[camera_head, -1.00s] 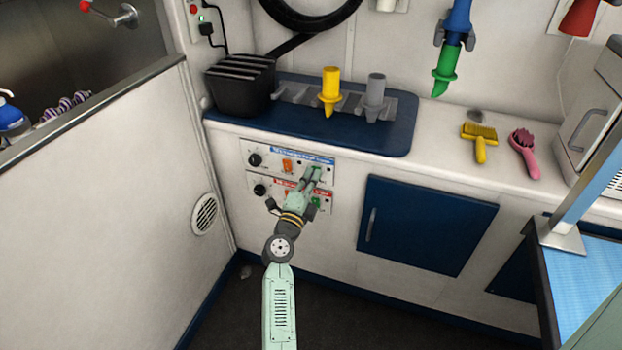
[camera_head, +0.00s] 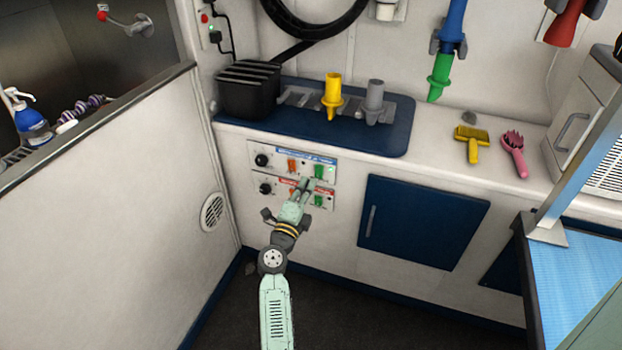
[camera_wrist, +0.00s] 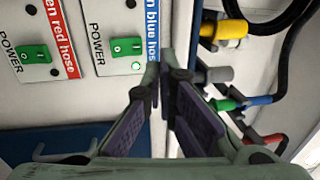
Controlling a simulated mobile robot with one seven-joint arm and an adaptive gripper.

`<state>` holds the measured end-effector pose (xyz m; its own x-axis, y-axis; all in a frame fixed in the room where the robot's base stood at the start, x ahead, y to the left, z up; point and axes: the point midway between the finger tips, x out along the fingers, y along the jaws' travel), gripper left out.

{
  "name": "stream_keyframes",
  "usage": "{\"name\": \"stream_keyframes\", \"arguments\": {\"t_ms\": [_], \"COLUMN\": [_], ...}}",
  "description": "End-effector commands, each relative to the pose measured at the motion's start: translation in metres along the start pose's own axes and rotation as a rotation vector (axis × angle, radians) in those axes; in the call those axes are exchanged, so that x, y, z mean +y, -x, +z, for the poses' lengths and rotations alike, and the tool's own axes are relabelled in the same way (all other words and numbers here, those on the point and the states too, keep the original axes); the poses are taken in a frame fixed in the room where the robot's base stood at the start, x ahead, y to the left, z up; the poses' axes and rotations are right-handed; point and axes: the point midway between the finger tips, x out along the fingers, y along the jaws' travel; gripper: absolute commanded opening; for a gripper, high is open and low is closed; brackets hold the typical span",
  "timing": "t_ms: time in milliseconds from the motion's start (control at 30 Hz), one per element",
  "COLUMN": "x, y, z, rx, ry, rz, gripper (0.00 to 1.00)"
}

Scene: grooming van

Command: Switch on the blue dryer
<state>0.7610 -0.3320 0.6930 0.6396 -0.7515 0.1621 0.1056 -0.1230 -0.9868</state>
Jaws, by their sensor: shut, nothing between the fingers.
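The blue-labelled dryer panel (camera_head: 276,158) is the upper of two on the white cabinet front. In the wrist view its label ends in "blue hos". Its green POWER switch (camera_wrist: 126,47) is in plain view, and a small lamp (camera_wrist: 136,66) beside it glows green. The switch also shows in the head view (camera_head: 319,172). My gripper (camera_head: 306,184) is shut and empty, its fingertips just below that switch in the head view. In the wrist view the fingertips (camera_wrist: 164,72) are beside the blue-labelled panel; I cannot tell whether they touch anything.
The red-labelled panel (camera_head: 280,187) is directly below, partly behind my gripper; its green switch (camera_wrist: 33,55) has an unlit lamp. A blue mat (camera_head: 397,139) with yellow (camera_head: 333,92) and grey nozzles (camera_head: 375,97) is above. A blue cabinet door (camera_head: 420,222) is to the right.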

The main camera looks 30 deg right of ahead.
Motion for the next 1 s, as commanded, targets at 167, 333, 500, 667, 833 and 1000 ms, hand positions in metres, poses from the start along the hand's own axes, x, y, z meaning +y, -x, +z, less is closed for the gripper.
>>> {"name": "stream_keyframes", "arguments": {"t_ms": [167,333,500,667,833,1000], "x": [-0.011,-0.018,-0.021,-0.021,-0.021,-0.021], "y": [0.038,0.059,0.066,0.067,0.067,0.066], "z": [0.0,0.0,-0.001,0.0,0.0,0.0], "rx": [-0.002,0.0,0.001,0.001,0.001,0.001], "ry": [0.0,0.001,0.0,0.0,0.0,0.0], "rz": [0.001,0.001,0.0,0.0,0.0,0.0], "gripper": [0.0,0.0,0.0,0.0,0.0,0.0]}}
